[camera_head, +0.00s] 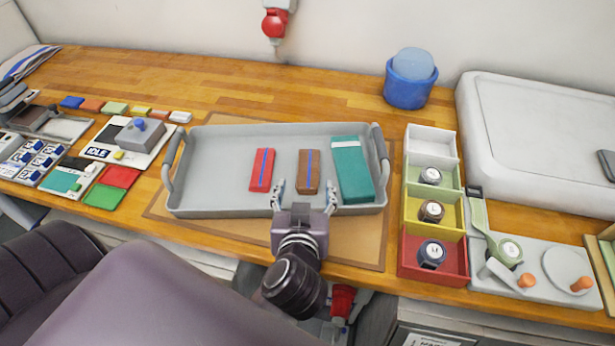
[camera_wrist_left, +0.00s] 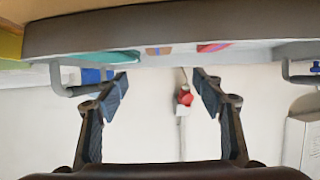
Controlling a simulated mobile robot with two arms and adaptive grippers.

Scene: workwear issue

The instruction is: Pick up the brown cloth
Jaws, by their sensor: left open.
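The brown cloth (camera_head: 309,172) is a folded strip with a blue stripe, lying in the middle right of the grey tray (camera_head: 220,200). A red cloth (camera_head: 262,170) with a blue stripe lies to its left, and a wider teal cloth (camera_head: 352,170) to its right. My left gripper (camera_head: 305,198) is open and empty at the tray's front wall, its fingers spread just in front of the brown cloth. In the left wrist view, the open fingers (camera_wrist_left: 160,82) show below the tray's edge, and the brown cloth (camera_wrist_left: 158,50) is a small sliver behind the rim. My right gripper is not seen.
The tray has raised walls and a handle (camera_head: 380,150) at each end. Right of it stands a compartment box (camera_head: 432,140) with rolled items. A blue cup (camera_head: 408,85) stands at the back. Cards and a grey device (camera_head: 138,133) fill the left side.

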